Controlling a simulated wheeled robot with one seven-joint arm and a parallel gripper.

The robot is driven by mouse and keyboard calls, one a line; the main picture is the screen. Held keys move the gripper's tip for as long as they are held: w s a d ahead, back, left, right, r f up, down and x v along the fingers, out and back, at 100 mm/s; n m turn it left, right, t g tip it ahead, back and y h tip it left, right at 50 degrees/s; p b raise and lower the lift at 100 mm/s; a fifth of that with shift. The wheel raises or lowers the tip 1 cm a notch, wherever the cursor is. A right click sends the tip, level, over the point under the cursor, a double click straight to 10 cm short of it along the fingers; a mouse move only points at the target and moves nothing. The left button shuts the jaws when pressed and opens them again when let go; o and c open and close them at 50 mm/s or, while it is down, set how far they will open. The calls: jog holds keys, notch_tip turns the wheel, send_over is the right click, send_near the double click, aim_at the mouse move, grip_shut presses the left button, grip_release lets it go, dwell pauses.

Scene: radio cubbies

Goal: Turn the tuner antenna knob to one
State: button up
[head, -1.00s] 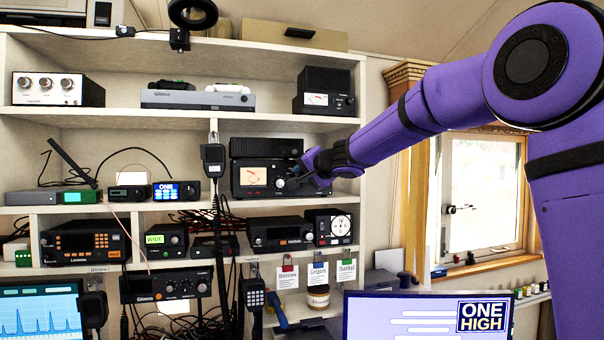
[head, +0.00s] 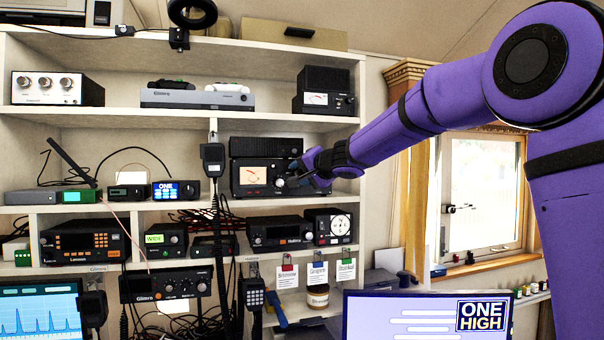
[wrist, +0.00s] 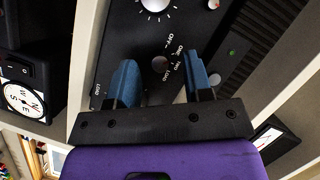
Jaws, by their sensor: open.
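The tuner (head: 250,194) is a black box with a lit, cream-coloured meter, on the middle shelf at the right. My gripper (wrist: 162,70) is in front of the right part of its panel. Labels that look like OFF, ONE, TWO and LOAD are printed around this knob. I cannot make out its pointer. Whether the fingers touch the knob is unclear. In the head view my gripper hides the knob.
A black radio (head: 280,233) and a compass-like dial unit (head: 333,226) stand below the tuner. A hanging handset (head: 213,160) is at its left.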

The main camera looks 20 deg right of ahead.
jog(key=v, duration=1.1)
jog(key=shift+w, duration=0.1)
jog(key=s+a+f+n+g, duration=0.3)
jog(key=s+f, duration=0.1)
jog(key=s, duration=0.5)
jog(key=s+a+f+n+g, duration=0.2)
jog(key=s+f, duration=0.1)
jog(key=s, duration=0.6)
jog(key=s+d+f+n+g+h, duration=0.1)
jog(key=s+d+f+g+h, duration=0.1)
jog(key=s+f, duration=0.4)
jog(key=s+d+f+n+g+h, duration=0.1)
jog(key=s+d+f, duration=0.4)
jog(key=s, duration=0.9)
notch_tip(320, 180, down, 2)
jog(key=shift+d+f+g+h, duration=0.1)
jog(key=shift+d+g+h, duration=0.1)
jog(key=shift+g+h, duration=0.8)
jog(key=shift+s, duration=0.15)
